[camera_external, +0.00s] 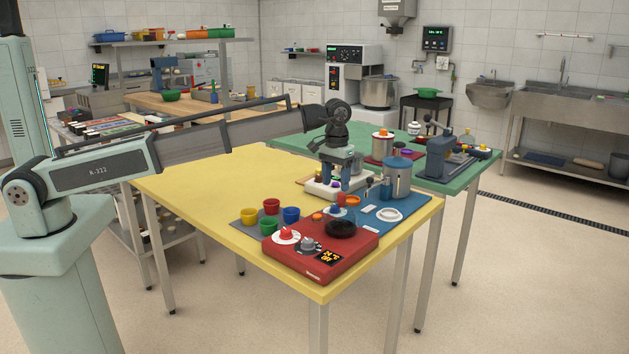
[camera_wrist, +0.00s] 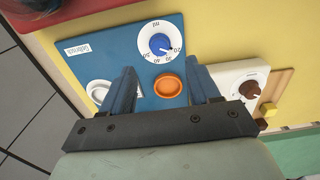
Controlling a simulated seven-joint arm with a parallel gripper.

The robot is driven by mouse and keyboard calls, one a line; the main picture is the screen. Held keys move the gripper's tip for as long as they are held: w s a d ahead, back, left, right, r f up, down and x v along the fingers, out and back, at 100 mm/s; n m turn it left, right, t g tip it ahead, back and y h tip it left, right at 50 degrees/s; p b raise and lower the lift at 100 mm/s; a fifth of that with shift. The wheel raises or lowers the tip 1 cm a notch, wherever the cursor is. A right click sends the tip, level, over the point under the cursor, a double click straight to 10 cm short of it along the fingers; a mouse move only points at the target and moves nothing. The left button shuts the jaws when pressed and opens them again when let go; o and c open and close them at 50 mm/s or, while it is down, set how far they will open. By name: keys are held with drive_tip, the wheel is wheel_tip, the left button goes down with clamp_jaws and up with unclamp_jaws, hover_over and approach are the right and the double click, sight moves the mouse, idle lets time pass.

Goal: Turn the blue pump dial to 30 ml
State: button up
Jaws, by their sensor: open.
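The blue pump dial (camera_wrist: 159,43) sits on a white round scale on a blue panel (camera_wrist: 108,27). Numbers from 20 upward run around its edge, with 20 and 30 at the lower right in the wrist view; its exact setting is too small to read. It also shows small in the external view, where the blue dial (camera_external: 337,212) lies at the near left end of the blue panel. My gripper (camera_wrist: 161,73) is open and empty, its two blue fingers apart, above the panel. The dial lies ahead of the fingertips, roughly centred between them. My gripper also shows in the external view (camera_external: 345,184).
An orange ring (camera_wrist: 168,86) lies between the fingers and a white ring (camera_wrist: 98,91) left of them. A white box with a brown knob (camera_wrist: 249,91) stands close on the right. A red cooker (camera_external: 318,262) and a metal pot (camera_external: 397,181) are near. The yellow table's left is clear.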

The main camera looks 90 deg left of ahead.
wheel_tip(320, 180, down, 8)
drive_tip(key=shift+r, duration=0.2)
idle(0.3)
drive_tip(key=c, duration=1)
